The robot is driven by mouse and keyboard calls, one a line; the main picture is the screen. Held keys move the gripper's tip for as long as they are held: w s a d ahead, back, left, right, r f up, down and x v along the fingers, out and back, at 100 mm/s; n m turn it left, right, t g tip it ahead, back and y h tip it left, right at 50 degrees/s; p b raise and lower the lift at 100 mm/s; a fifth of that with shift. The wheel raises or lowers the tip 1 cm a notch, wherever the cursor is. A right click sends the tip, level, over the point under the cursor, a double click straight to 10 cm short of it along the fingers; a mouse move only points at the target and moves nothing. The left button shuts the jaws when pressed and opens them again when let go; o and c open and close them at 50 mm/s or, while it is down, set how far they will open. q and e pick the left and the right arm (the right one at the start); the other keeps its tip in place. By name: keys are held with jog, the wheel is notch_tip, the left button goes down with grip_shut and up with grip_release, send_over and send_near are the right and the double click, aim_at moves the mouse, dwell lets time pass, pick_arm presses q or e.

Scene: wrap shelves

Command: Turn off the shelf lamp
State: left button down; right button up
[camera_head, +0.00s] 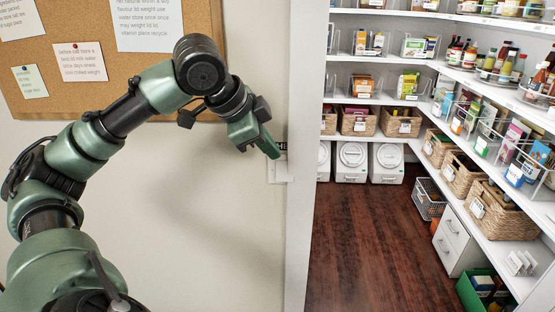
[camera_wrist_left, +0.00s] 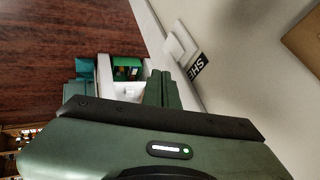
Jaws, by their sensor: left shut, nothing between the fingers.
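A white switch plate (camera_head: 279,174) is on the wall beside the pantry door frame. A dark label (camera_head: 283,146) above it is partly hidden by my left gripper (camera_head: 274,152). The wrist view shows the pale switch (camera_wrist_left: 181,44) and the label reading "SHE" (camera_wrist_left: 197,66), its rest cut off from sight. My left gripper's green fingers (camera_wrist_left: 162,88) are shut with nothing between them, close to the switch and label. I cannot tell whether they touch the switch, nor its position. No lamp itself is plainly visible; the pantry looks brightly lit. My right gripper is not in view.
A corkboard (camera_head: 120,50) with paper notes hangs on the wall behind my left arm. The white door frame (camera_head: 300,220) stands just right of the switch. Beyond it are pantry shelves (camera_head: 350,58) with baskets, jars and boxes. The dark wooden floor (camera_head: 370,240) is mostly clear.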

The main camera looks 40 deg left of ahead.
pick_arm(q)
jog(key=v, duration=0.4)
jog(key=shift+r, duration=0.25)
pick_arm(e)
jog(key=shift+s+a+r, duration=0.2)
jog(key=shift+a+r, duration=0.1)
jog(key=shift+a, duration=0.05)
pick_arm(q)
jog(key=shift+s, duration=0.1)
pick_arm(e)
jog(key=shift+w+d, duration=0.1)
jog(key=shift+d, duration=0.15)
